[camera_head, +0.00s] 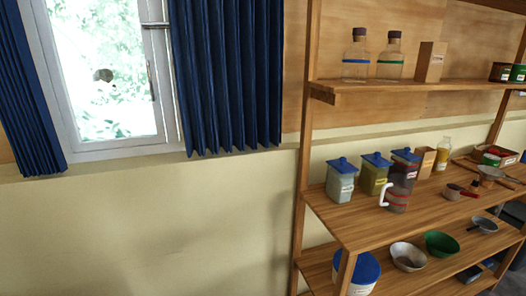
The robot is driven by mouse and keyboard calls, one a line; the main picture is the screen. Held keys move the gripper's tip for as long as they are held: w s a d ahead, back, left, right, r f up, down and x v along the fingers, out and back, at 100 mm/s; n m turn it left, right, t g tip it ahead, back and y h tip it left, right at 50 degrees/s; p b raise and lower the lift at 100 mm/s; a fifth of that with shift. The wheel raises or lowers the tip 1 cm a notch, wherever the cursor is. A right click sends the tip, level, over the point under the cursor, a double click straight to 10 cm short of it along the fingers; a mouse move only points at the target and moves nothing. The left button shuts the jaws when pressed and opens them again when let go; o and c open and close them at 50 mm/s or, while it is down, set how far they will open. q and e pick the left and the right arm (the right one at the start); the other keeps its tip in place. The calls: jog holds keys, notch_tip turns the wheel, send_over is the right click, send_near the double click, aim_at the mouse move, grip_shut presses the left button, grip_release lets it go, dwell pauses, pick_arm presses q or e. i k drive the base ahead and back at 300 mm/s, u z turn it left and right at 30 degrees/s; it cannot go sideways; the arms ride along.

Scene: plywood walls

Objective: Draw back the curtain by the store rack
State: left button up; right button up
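A dark blue curtain (228,80) hangs in folds at the right of the window, close to the store rack. Its left edge lies along the right side of the window frame. A second dark blue curtain (25,95) hangs at the window's left side. The window (105,75) between them shows bright greenery through the glass. The wooden store rack (304,150) stands at the right of the curtain, with a narrow strip of wall between them. Neither of my grippers is in view.
The rack's upper shelf (390,93) bears two glass bottles (357,58) and a box (430,62). Its middle shelf (345,222) holds blue-lidded jars (341,182) and a pitcher (401,180). Bowls (408,257) stand lower. The wall (150,225) below the window is clear.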

aim_at(176, 9)
jog(key=u, duration=2.25)
jog(key=i, duration=0.9)
jog(key=z, duration=2.1)
